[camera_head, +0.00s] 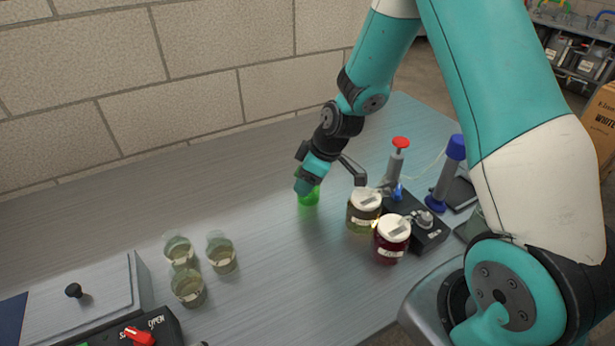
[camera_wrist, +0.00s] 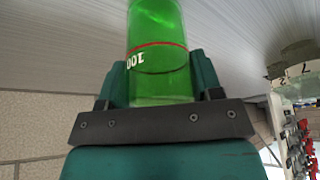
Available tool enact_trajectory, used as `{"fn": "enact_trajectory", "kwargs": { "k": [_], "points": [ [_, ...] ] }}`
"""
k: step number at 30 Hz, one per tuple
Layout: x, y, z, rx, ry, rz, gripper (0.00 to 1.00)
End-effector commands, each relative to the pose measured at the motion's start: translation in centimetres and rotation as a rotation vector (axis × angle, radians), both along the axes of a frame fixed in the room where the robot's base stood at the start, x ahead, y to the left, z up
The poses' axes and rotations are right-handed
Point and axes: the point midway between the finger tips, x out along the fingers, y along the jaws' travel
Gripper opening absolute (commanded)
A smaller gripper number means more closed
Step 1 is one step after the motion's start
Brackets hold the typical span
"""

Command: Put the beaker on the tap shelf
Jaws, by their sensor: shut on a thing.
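My gripper (camera_head: 308,187) is shut on a green, see-through beaker (camera_head: 310,198). In the wrist view the beaker (camera_wrist: 160,50) stands out between the two fingers (camera_wrist: 161,82), with a red line and the mark "100" on its side. In the head view my gripper hides most of it; only its lower part shows, at or just above the grey bench. I cannot tell whether it touches the bench. I cannot pick out the tap shelf for sure; a far rack (camera_head: 580,62) at the upper right bears metal containers, with coloured curved pieces above.
Two lidded jars, one yellowish (camera_head: 363,218) and one dark red (camera_head: 390,247), stand right of my gripper. Behind them are a black device (camera_head: 425,228) and a blue-topped stand (camera_head: 447,175). Several pale beakers (camera_head: 190,288) stand at left, near a grey box (camera_head: 90,300). The bench (camera_head: 270,260) between is clear.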

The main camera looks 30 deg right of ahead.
Motion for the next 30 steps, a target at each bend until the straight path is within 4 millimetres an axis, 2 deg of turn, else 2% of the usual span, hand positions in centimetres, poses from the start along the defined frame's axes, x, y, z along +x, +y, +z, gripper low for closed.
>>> {"fn": "enact_trajectory", "kwargs": {
  "k": [3,4,7,15,19,23,30],
  "points": [
    [0.0,0.0,-0.4,0.0,0.0,0.0,0.36],
    [0.0,0.0,-0.4,0.0,0.0,0.0,0.62],
    [0.0,0.0,-0.3,0.0,0.0,0.0,0.85],
    [0.0,0.0,-0.2,0.0,0.0,0.0,0.85],
    [-0.1,-0.2,0.7,-0.001,-0.002,-0.001,0.85],
    [-0.7,-0.9,2.8,-0.001,-0.005,-0.003,0.85],
    [-2.2,-2.3,7.8,-0.001,-0.005,-0.002,0.85]
  ]
}}
